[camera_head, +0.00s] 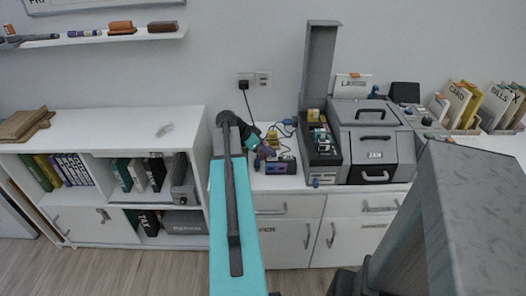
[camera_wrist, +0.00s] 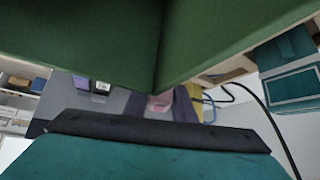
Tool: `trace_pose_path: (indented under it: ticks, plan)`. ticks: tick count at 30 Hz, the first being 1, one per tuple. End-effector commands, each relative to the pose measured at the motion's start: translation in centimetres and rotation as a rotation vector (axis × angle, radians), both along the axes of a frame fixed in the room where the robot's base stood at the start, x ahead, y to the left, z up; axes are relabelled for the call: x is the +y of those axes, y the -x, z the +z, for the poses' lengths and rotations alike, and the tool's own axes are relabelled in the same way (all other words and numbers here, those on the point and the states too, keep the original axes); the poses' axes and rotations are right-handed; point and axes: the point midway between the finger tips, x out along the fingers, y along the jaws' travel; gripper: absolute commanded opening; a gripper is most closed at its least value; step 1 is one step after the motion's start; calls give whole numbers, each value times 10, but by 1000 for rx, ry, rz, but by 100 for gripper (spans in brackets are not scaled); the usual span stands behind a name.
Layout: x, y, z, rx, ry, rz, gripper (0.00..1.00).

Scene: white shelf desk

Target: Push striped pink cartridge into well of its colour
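A small pink piece (camera_wrist: 158,104) shows in the middle of the wrist view, at the face of a dark purple block (camera_wrist: 184,108). Its stripes cannot be made out, and most of it is hidden. In the head view a dark purple box (camera_head: 281,166) sits on the white desk's front part; its wells are too small to tell apart. My gripper (camera_head: 265,151) is low over the desk, close behind and left of this box. Large green surfaces fill the top of the wrist view and hide the fingertips. Whether the gripper touches the pink piece cannot be told.
Blue cables lie behind the box, and a black cord (camera_head: 249,104) hangs from the wall socket. The low shelf top (camera_head: 100,125) at left is mostly clear.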

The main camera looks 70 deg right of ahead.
Motion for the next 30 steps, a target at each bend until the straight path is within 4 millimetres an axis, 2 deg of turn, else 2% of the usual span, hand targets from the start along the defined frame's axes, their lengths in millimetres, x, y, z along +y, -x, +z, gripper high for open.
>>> trace_pose_path:
  ticks: [17,22,30]
  plan:
    - [-1,0,-2,0,0,1,23]
    - [-1,0,-2,0,0,1,0]
    - [-1,0,-1,-1,1,2,0]
